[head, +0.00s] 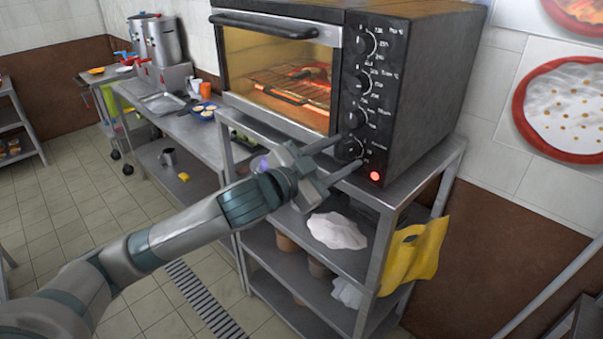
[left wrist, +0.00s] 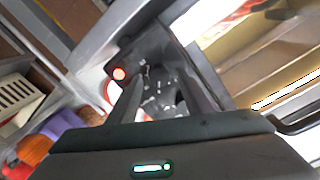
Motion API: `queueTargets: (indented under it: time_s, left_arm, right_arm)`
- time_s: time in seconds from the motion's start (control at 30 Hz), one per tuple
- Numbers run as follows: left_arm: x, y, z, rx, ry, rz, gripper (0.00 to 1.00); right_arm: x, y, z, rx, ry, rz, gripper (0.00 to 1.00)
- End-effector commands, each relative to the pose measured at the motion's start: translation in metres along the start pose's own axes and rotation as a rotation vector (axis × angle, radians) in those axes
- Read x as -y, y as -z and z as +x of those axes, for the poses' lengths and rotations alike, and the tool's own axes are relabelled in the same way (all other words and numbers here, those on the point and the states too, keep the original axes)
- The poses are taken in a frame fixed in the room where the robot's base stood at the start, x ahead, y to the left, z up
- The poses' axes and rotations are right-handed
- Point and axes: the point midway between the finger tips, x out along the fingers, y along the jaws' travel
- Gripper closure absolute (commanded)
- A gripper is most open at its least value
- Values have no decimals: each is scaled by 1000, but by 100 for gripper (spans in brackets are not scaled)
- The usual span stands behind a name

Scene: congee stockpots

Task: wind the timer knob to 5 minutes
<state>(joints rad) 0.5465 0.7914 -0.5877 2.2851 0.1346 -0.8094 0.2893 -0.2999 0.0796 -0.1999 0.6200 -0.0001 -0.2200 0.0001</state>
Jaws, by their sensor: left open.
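The oven (head: 415,90) stands on a steel rack, with a black panel holding a column of several round knobs. The lowest knob (head: 349,149) is just above a lit red lamp (head: 375,176). The panel labels are too small to read, so I cannot tell by them which knob is the timer. My left gripper (head: 349,151) is open, its two fingertips on either side of the lowest knob. In the left wrist view, a dark knob (left wrist: 166,98) shows between the fingers, with the red lamp (left wrist: 119,74) to the left. Contact cannot be told. My right gripper is not in view.
The rack (head: 385,200) has lower shelves with a white cloth (head: 337,231) and pots. A yellow cloth (head: 414,254) hangs at its right side. A steel counter (head: 190,130) with bowls and stockpots (head: 160,40) runs back at left. Tiled floor is open at left.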

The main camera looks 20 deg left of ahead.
Motion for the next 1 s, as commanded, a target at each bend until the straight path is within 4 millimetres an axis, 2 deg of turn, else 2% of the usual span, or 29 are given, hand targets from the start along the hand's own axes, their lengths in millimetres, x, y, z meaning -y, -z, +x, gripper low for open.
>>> queueTargets:
  time_s: [0.17,0.57,0.6,1.0]
  left_arm:
    - [-2,-3,-20,1,-1,2,55]
    - [-2,-3,-82,1,-1,3,55]
    - [2,2,-83,2,0,-1,55]
    - [3,3,-95,3,2,-7,55]
  right_arm:
    - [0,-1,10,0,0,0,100]
    - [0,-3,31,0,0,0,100]
    - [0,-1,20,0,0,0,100]
    - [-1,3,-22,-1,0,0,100]
